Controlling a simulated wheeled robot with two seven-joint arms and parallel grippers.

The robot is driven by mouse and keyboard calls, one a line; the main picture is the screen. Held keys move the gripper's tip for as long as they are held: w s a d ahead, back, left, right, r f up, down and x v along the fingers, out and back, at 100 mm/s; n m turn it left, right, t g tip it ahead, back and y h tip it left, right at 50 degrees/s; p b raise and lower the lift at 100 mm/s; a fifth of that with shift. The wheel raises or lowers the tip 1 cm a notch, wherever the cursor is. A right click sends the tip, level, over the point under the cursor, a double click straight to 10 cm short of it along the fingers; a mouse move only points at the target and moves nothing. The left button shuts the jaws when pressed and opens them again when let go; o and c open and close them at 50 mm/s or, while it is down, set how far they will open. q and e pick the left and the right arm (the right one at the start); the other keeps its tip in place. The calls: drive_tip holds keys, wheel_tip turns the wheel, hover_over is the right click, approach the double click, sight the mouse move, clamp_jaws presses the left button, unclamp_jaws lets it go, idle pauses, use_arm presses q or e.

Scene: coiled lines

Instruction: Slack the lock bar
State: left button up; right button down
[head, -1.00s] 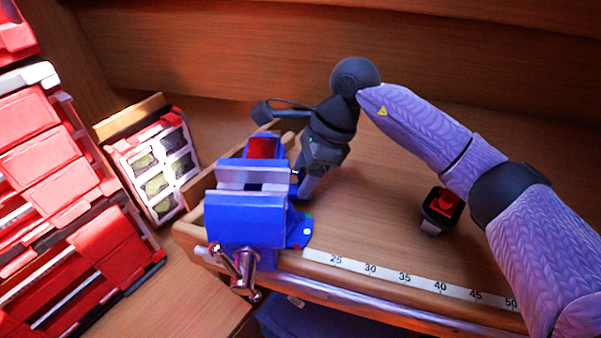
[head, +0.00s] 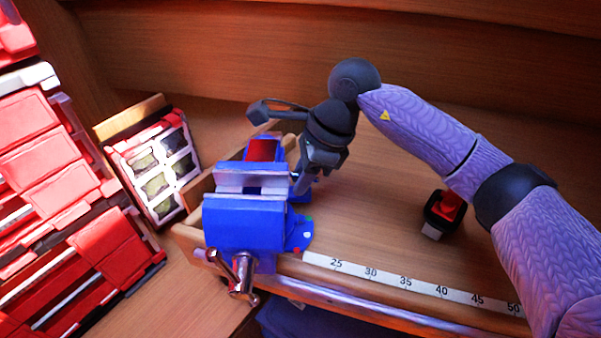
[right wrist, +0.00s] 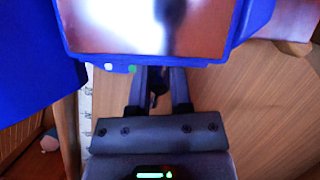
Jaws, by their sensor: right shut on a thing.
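The blue vise (head: 245,222) with bare metal jaws stands at the left front corner of the wooden bench. Its round base shows coloured dots at the right (head: 300,236). My right gripper (head: 301,188) reaches down on the vise's right side, tilted. In the right wrist view its two fingers (right wrist: 160,95) go in under the vise's body (right wrist: 72,12). They are shut on a small dark piece (right wrist: 156,84), apparently the lock bar, mostly hidden by the vise and fingers. My left gripper is out of view.
A chrome handle (head: 241,273) hangs at the vise's front. A dark box with a red top (head: 446,207) stands near my right forearm. A ruler strip (head: 400,282) runs along the front edge. Red bins (head: 50,150) and a compartment case (head: 155,170) are at left.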

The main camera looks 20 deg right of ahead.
drive_tip(key=shift+r, duration=0.1)
idle(0.7)
drive_tip(key=c, duration=0.5)
unclamp_jaws()
drive_tip(key=shift+c, duration=0.2)
drive_tip(key=p+v, duration=0.1)
drive_tip(key=v, duration=0.9)
drive_tip(key=shift+s, duration=0.1)
